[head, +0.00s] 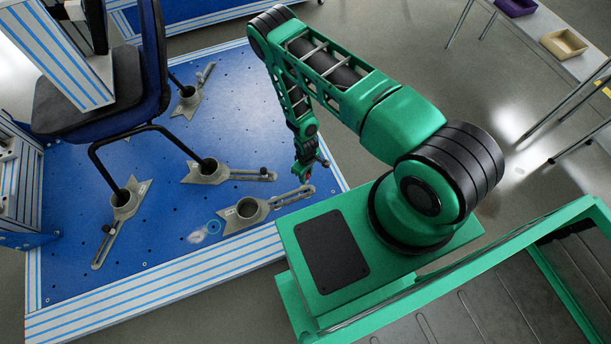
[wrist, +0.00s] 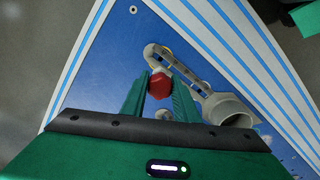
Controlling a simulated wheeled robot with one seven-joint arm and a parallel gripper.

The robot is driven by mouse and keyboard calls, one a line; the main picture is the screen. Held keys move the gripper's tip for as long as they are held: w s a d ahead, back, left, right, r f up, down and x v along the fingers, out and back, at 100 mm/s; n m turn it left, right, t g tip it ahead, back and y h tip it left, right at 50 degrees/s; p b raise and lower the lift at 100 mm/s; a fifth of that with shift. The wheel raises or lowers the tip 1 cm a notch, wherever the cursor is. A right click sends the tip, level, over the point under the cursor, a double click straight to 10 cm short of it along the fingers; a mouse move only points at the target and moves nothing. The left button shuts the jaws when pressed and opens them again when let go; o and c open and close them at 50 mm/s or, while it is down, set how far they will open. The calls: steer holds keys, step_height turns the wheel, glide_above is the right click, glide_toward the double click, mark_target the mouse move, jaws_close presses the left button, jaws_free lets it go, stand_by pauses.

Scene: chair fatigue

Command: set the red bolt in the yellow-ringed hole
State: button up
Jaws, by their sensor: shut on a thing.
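The red bolt (wrist: 160,86) is held between the two green fingers of my gripper (wrist: 161,92), with its red head toward the wrist camera. In the head view my gripper (head: 306,170) hangs over the near right part of the blue plate, above the slotted arm of a grey clamp foot. In the wrist view the bolt is in front of the slotted arm (wrist: 181,66), near its end. A bit of yellow (wrist: 167,51) shows at the slot's far edge, likely part of the ringed hole; the rest is hidden. I cannot tell whether the bolt's tip touches anything.
The grey clamp's round cup (wrist: 229,110) is right of my fingers. Other clamp feet (head: 208,170) hold the legs of a blue chair (head: 100,95) at the left.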

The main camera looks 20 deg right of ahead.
steer(key=shift+s, duration=0.1)
steer(key=shift+f, duration=2.85)
steer(key=shift+f, duration=2.55)
steer(key=o, duration=1.1)
steer(key=shift+c, duration=0.2)
step_height(320, 180, up, 11)
steer(key=shift+f, duration=0.1)
